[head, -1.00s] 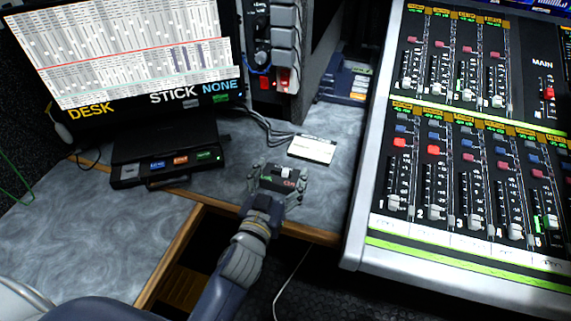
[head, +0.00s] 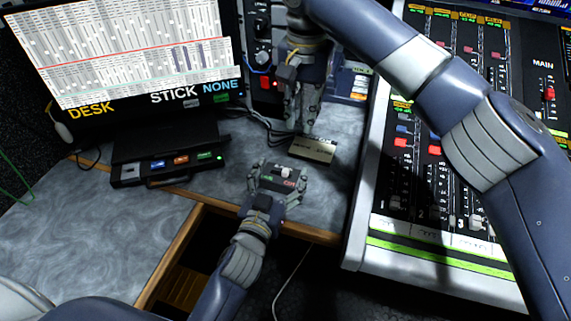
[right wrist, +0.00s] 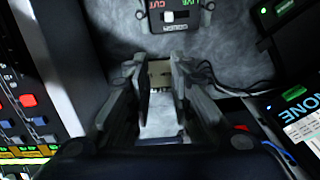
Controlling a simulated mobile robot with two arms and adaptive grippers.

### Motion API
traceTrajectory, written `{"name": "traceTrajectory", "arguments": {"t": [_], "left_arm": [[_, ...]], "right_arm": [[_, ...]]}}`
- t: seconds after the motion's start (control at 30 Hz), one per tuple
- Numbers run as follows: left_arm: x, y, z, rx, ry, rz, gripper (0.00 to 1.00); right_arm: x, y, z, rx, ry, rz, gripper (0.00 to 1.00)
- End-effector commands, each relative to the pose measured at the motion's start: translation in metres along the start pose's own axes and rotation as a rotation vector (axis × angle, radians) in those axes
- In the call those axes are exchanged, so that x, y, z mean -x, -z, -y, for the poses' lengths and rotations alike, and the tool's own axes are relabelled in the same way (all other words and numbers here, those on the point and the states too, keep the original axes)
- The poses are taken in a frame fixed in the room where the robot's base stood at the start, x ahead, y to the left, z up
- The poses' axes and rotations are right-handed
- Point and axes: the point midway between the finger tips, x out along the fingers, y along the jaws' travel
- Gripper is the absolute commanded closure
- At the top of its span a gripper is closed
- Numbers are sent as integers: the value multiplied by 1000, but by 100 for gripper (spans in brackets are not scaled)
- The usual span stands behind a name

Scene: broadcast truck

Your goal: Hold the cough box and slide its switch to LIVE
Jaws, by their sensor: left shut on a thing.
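The cough box (head: 277,181) is a small dark box with a white switch knob (head: 286,172), green LIVE lettering on the left and red CUT on the right. The knob sits toward the CUT end. My left gripper (head: 279,187) is shut on the box, a finger on each side, at the desk's front edge. The box (right wrist: 185,28) and its knob (right wrist: 168,16) also show at the top of the right wrist view. My right gripper (head: 303,128) points down behind the box, apart from it. Its fingers (right wrist: 160,78) are spread with a gap between them.
A laptop-like screen (head: 125,55) and a button unit (head: 165,168) stand left. The mixing console (head: 360,215) bounds the right. A cable runs behind the card.

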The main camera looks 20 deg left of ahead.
Motion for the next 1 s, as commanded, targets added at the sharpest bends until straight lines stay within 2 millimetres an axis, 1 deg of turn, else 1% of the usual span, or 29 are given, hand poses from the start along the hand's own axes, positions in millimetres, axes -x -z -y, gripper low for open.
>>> {"name": "traceTrajectory", "arguments": {"t": [0.03,0.1,0.2,0.27,0.37,0.7,0.83,1.0], "left_arm": [[0,0,0,0,0,1,52],[0,0,0,0,0,1,52],[0,0,0,0,0,1,52],[0,-1,0,0,0,1,52],[0,0,0,1,0,1,52],[0,0,0,1,0,1,52],[0,0,0,1,0,1,52],[0,0,0,1,0,1,52]], "right_arm": [[-2,-15,9,17,-8,21,80],[-3,-29,16,27,-16,43,80],[-8,-38,20,34,-24,57,80],[-13,-40,21,34,-24,60,80],[-28,-41,20,35,-25,61,80],[-94,-44,18,34,-23,59,80],[-112,-44,18,34,-23,59,80],[-123,-45,18,34,-22,57,80]]}}
